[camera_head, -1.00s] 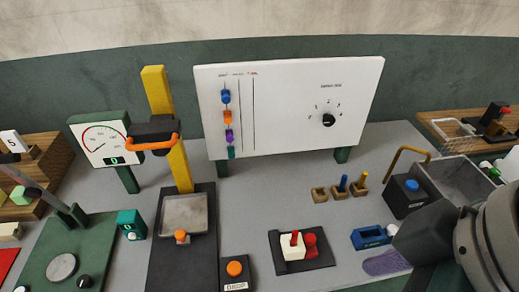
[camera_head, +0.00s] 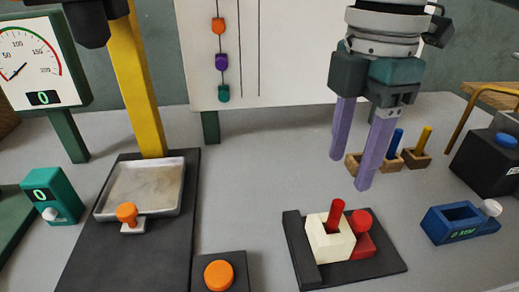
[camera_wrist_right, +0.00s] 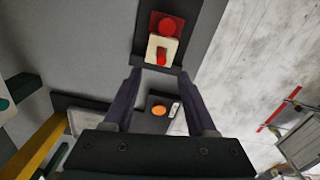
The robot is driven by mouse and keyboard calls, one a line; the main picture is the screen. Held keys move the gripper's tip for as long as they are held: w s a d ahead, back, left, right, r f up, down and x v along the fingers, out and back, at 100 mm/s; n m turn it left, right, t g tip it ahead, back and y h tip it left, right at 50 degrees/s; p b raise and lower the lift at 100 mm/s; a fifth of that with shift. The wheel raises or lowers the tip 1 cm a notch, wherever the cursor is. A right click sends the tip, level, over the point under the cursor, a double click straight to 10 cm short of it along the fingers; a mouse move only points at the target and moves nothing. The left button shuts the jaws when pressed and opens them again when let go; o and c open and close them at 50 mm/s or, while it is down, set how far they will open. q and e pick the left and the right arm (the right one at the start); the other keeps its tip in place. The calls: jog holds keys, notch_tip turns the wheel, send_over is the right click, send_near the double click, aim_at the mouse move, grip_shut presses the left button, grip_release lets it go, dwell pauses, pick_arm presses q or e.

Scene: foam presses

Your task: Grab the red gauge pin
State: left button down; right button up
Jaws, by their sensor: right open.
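The red gauge pin (camera_head: 336,214) stands tilted out of the top of a cream block (camera_head: 326,238). The block sits on a dark fixture plate (camera_head: 390,263), beside a red clamp piece with a round knob (camera_head: 361,232). My right gripper (camera_head: 350,172) is open and empty, its two purple fingers pointing down above and behind the fixture. In the right wrist view the pin (camera_wrist_right: 161,57) and block (camera_wrist_right: 153,48) lie beyond the open fingers (camera_wrist_right: 157,78).
Wooden holders (camera_head: 417,158) with blue and yellow pins stand behind the right fingers. A blue gauge box (camera_head: 459,222) is at the right. An orange button box (camera_head: 219,274) lies left of the fixture. A yellow press column (camera_head: 137,90) rises at the left.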

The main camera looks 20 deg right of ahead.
aim_at(339, 202)
notch_tip(339, 202, down, 9)
jog(key=shift+s+a+f, duration=0.1)
jog(key=shift+s, duration=0.05)
grip_shut()
dwell(0.6)
